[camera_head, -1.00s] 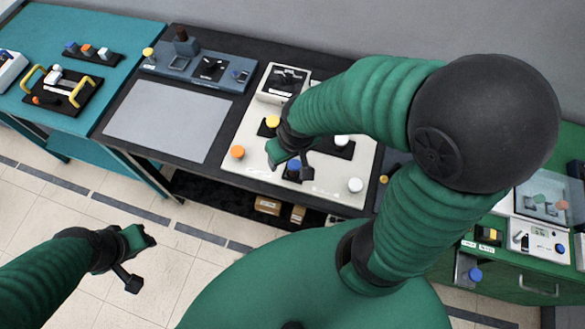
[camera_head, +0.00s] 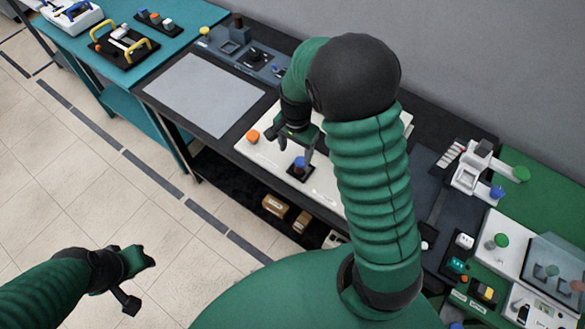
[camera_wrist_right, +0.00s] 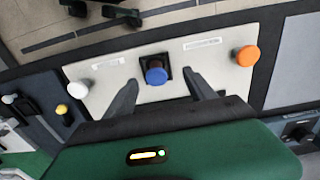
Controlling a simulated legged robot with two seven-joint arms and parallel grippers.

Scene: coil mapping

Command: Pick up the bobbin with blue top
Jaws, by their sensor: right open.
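The bobbin with the blue top (camera_head: 299,164) stands upright on a small black square on the white board (camera_head: 335,190). In the right wrist view the blue top (camera_wrist_right: 156,75) shows between my two right fingers, apart from both. My right gripper (camera_head: 297,146) is open and empty, just above and beside the bobbin. It also shows in the right wrist view (camera_wrist_right: 161,86), with its fingers spread. My left gripper (camera_head: 138,282) is away from the bench, over the floor at lower left; its fingers look apart and empty.
An orange-topped piece (camera_head: 253,137) and a white-topped piece (camera_wrist_right: 78,88) stand on the same board, either side of the bobbin. A grey plate (camera_head: 205,95) lies on the dark bench to the left. A green table (camera_head: 535,180) with equipment is at right.

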